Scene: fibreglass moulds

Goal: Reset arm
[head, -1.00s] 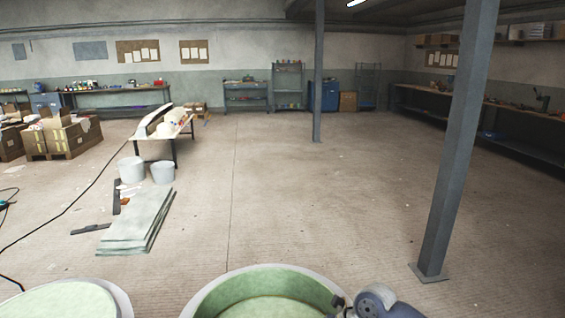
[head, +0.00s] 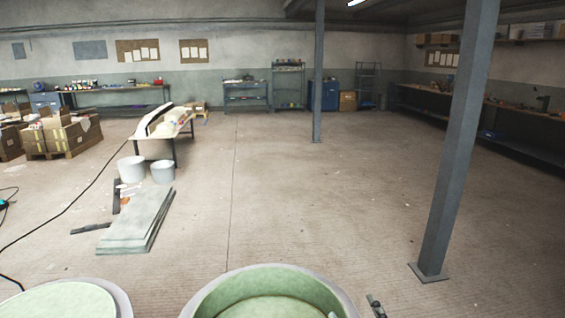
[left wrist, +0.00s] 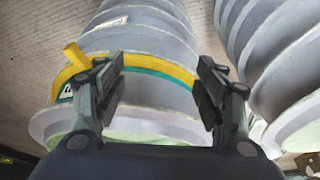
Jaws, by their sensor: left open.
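My left gripper (left wrist: 160,70) shows in the left wrist view, with its two dark fingers wide apart and nothing held between them. Beyond the fingers, a yellow band with a teal edge (left wrist: 155,62) curves across a grey ribbed round mould (left wrist: 150,30). A short yellow stub sticks up at the band's left end. I cannot tell whether the fingers touch the band. In the head view, a small dark part (head: 375,305), which looks like a piece of my right gripper, shows at the bottom edge beside a round mould with a pale green inside (head: 270,280). The rest is out of frame.
A second ribbed mould (left wrist: 280,50) stands close at the right in the left wrist view. In the head view, another round green-topped mould (head: 65,300) is at bottom left. A grey post (head: 455,150) stands at right. Open floor (head: 300,200) lies ahead.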

